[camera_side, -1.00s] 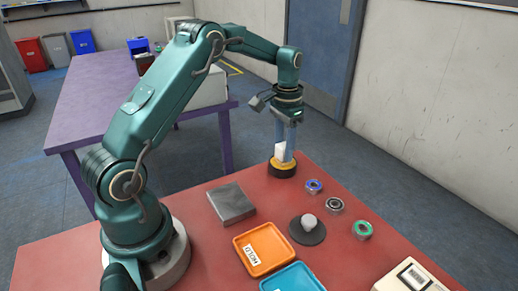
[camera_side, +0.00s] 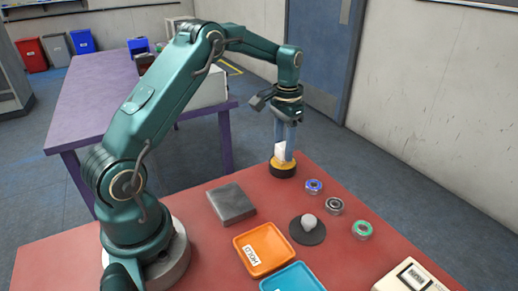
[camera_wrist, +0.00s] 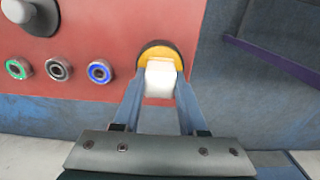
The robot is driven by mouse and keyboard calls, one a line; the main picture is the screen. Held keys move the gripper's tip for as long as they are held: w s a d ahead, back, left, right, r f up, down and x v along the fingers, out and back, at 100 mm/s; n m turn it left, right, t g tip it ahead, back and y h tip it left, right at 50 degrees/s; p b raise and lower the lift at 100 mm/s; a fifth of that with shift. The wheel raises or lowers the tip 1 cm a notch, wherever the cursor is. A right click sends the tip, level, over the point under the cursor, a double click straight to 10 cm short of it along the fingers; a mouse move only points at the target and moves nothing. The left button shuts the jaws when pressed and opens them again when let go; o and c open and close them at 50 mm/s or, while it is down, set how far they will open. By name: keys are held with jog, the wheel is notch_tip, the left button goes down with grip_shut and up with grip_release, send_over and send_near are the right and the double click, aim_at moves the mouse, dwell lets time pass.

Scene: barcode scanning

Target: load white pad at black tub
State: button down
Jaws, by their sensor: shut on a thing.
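My gripper (camera_wrist: 161,84) is shut on a white block-shaped pad (camera_wrist: 160,78), with a blue-grey finger on each side. The side view also shows the white pad (camera_side: 280,150) between the fingers. Right below it, at the far corner of the red table, is a round black tub (camera_side: 283,173) with a yellow surface inside or on top. In the wrist view the tub (camera_wrist: 158,45) shows as a dark rim around yellow, partly hidden behind the pad. The pad's lower end is at or very close to the yellow surface; I cannot tell whether they touch.
Three small rings, blue (camera_side: 313,187), grey (camera_side: 333,206) and green (camera_side: 362,230), lie right of a dark disc with a grey knob (camera_side: 309,221). A grey slab (camera_side: 231,203), an orange tray (camera_side: 238,247), a blue tray (camera_side: 270,283) and a beige box (camera_side: 385,286) are nearer.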

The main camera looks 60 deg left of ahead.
aim_at(284, 145)
jog(key=shift+r, duration=3.4)
jog(key=shift+w+d+r, duration=0.15)
jog(key=shift+r, duration=0.1)
jog(key=s+d+r, duration=0.5)
jog(key=s+d, duration=0.4)
jog(key=s, duration=0.1)
jog(key=shift+s+r, duration=0.2)
jog(key=shift+s, duration=0.2)
